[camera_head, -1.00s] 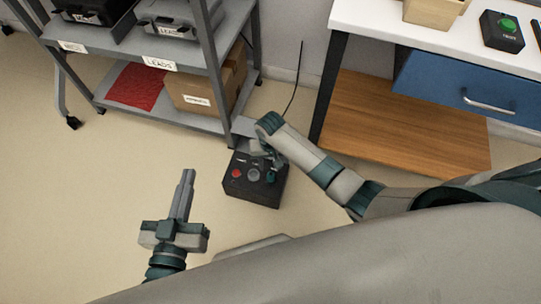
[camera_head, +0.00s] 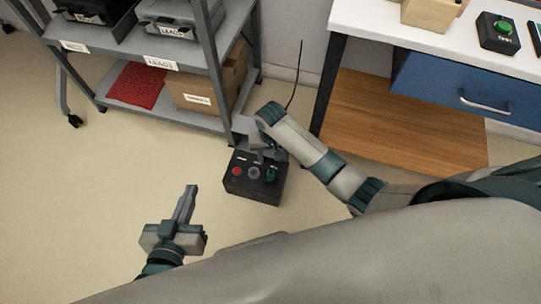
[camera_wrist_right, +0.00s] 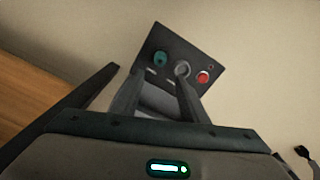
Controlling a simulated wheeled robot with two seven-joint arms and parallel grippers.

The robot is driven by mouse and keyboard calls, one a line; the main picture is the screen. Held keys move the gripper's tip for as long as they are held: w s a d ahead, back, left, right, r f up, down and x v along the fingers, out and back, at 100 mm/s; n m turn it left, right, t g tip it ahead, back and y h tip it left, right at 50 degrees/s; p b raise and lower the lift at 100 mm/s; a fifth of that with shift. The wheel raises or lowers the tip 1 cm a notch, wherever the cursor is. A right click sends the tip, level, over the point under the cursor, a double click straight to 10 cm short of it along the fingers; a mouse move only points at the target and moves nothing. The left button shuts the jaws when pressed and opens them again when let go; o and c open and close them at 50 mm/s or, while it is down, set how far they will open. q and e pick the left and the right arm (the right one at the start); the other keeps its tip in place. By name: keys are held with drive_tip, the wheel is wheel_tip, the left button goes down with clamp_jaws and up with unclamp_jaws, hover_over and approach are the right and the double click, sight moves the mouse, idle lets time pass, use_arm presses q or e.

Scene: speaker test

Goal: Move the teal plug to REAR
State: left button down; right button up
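A black box (camera_head: 240,190) stands on the floor in the head view, with a red round piece (camera_head: 236,171), a grey round piece (camera_head: 254,174) and the teal plug (camera_head: 271,175) in a row on top. The wrist view shows the teal plug (camera_wrist_right: 159,59), grey piece (camera_wrist_right: 182,69) and red piece (camera_wrist_right: 203,77). Small labels there are too small to read, so I cannot tell which is REAR. My right gripper (camera_wrist_right: 157,82) is open and empty, its spread fingers pointing at the box. My left gripper (camera_head: 191,188) is shut and empty, left of the box.
A grey shelf rack (camera_head: 170,118) with cases and a cardboard box (camera_head: 205,85) stands behind. A white workbench (camera_head: 370,25) with a blue drawer (camera_head: 450,80) and wooden lower shelf (camera_head: 390,125) is at the right. A black cable (camera_head: 297,80) hangs by the wall. Floor at left is clear.

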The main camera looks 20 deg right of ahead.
drive_tip(key=s+a+r+n+t+y, duration=0.3)
drive_tip(key=s+a+t+y, duration=0.15)
drive_tip(key=s+a, duration=0.25)
drive_tip(key=s+d+r+n+t, duration=0.1)
drive_tip(key=s+r+t, duration=0.3)
drive_tip(key=r, duration=0.6)
drive_tip(key=s+d+r+n+t, duration=0.1)
drive_tip(key=s+r+t, duration=0.2)
drive_tip(key=r, duration=0.7)
drive_tip(key=shift+s+d+t, duration=0.35)
drive_tip(key=shift+s+t, duration=0.05)
drive_tip(key=shift+t, duration=0.05)
drive_tip(key=shift+f+y, duration=0.15)
drive_tip(key=shift+y, duration=0.1)
